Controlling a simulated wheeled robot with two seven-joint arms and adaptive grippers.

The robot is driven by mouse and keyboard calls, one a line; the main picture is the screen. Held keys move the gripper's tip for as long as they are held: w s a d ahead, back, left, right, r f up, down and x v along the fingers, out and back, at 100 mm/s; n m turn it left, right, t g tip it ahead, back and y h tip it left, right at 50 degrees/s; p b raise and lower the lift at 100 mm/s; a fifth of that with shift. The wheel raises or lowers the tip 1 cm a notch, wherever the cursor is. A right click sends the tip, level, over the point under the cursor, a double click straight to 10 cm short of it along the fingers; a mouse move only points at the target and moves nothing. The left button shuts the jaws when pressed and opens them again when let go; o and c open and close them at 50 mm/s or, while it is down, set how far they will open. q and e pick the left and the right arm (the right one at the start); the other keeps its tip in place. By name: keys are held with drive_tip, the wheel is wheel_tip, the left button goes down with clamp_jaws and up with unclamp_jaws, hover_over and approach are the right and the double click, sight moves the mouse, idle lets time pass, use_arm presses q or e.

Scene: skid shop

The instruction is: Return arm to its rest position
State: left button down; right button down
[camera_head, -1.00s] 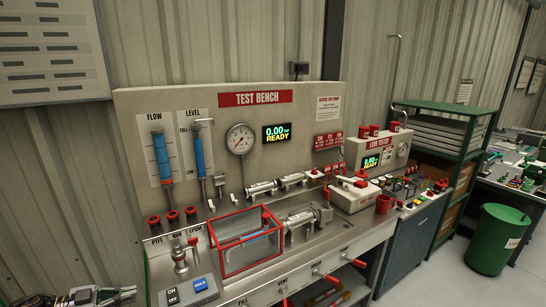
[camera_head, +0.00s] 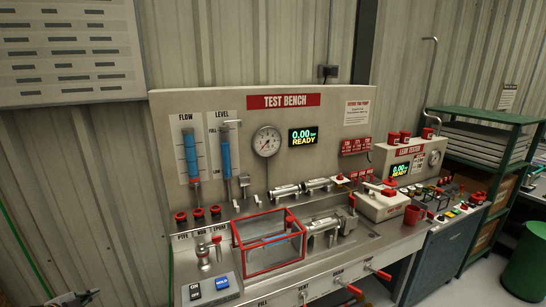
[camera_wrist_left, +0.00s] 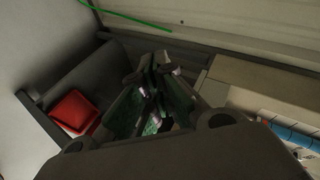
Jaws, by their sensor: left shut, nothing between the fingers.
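My left gripper (camera_head: 78,298) shows only as a small part at the bottom left edge of the head view, apart from the bench. In the left wrist view its fingers (camera_wrist_left: 155,85) are closed together with nothing held between them. My right gripper is not in either view. The test bench (camera_head: 220,100) stands to the right of the left gripper, with gauges and a display reading 0.00 READY.
A red object (camera_wrist_left: 74,110) lies at the left in the wrist view. A green shelf (camera_head: 490,118) and green bin (camera_head: 526,262) stand at the right.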

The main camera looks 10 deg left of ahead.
use_arm(q)
drive_tip(key=s+a+f+n+g+y, duration=0.2)
drive_tip(key=s+a+f, duration=0.2)
drive_tip(key=s+f, duration=0.4)
drive_tip(key=s+a+f+n+g+y, duration=0.2)
drive_tip(key=s+a+f, duration=0.1)
drive_tip(key=s+f, duration=0.55)
drive_tip(key=s+d+f+n+g, duration=0.15)
drive_tip(key=s+d+f, duration=0.25)
drive_tip(key=s+f, duration=0.45)
drive_tip(key=s+d+f+n+g, duration=0.1)
drive_tip(key=s+d+f+g, duration=0.25)
drive_tip(key=s+f, duration=0.5)
drive_tip(key=s+d+f+n+g+h, duration=0.1)
drive_tip(key=s+d+f, duration=0.3)
drive_tip(key=d, duration=0.3)
drive_tip(key=s+d+f+h, duration=0.1)
drive_tip(key=s+d+f, duration=0.25)
drive_tip(key=d, duration=0.45)
drive_tip(key=s+d+f+n+g+h, duration=0.1)
drive_tip(key=s+d+f, duration=0.25)
drive_tip(key=d, duration=0.35)
drive_tip(key=w+d+f+h, duration=0.1)
drive_tip(key=d, duration=1.2)
drive_tip(key=w+d+f+n+h, duration=0.1)
drive_tip(key=d+f, duration=0.1)
drive_tip(key=d, duration=1.1)
drive_tip(key=shift+f+h, duration=0.3)
drive_tip(key=shift+h, duration=0.1)
